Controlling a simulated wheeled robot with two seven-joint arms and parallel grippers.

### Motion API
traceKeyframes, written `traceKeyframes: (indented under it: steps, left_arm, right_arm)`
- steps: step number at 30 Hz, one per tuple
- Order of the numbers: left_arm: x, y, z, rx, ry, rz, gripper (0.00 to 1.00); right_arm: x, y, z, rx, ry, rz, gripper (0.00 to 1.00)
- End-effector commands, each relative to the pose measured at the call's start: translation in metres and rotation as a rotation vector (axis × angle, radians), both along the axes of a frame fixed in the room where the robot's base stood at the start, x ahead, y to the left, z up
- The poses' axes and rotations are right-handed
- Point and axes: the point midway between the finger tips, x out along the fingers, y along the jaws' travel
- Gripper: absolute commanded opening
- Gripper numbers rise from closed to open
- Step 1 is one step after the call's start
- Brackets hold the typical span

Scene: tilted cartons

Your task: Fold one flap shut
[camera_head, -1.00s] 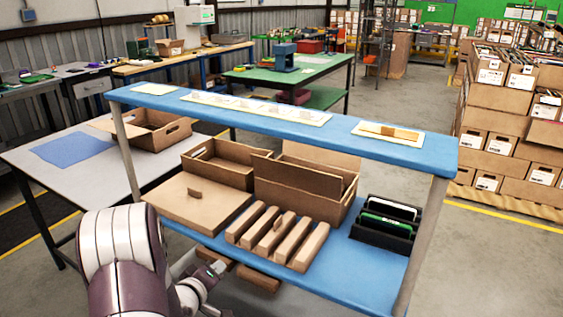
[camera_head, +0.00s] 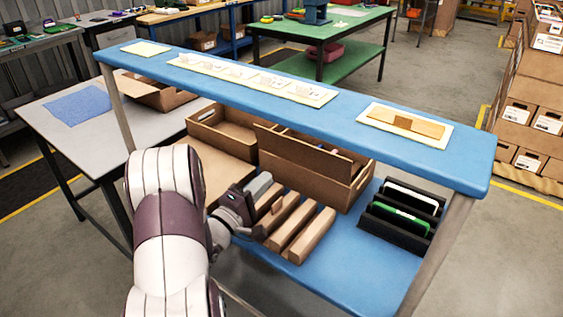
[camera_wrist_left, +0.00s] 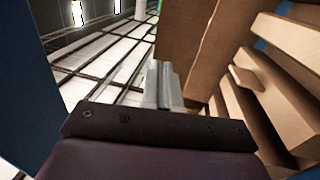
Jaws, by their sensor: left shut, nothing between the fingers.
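The middle brown carton (camera_head: 305,178) stands open on the blue bench, with a long front flap (camera_head: 298,151) standing up along its near side. A second open carton (camera_head: 222,128) is behind it to the left. A flat brown carton top (camera_head: 222,170) lies at the left, partly hidden by my arm. My left gripper (camera_head: 262,183) is shut and empty, near the left end of the brown bars and in front of the middle carton, apart from its flap. In the left wrist view its closed fingers (camera_wrist_left: 170,85) point towards a brown cardboard face (camera_wrist_left: 205,45). My right gripper is out of view.
Several long brown bars (camera_head: 300,228) lie in front of the middle carton. A black rack (camera_head: 400,215) with panels stands at the right. A blue upper shelf (camera_head: 340,105) crosses above the cartons. Bare blue bench (camera_head: 350,265) shows at front right.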

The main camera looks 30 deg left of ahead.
Motion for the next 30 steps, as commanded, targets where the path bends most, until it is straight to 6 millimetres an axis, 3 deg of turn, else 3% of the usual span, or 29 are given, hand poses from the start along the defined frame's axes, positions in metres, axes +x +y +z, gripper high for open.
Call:
traceKeyframes:
  steps: [15,21,30]
  left_arm:
    - [0.103,-0.009,0.019,0.002,-0.001,-0.002,0.0]
    - [0.121,-0.01,0.021,0.001,0.0,0.0,0.0]
    - [0.124,-0.01,0.022,0.002,0.0,0.001,0.0]
  right_arm:
    - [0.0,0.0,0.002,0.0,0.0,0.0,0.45]
    - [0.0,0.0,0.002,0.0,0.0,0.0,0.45]
    - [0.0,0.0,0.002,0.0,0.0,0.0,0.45]
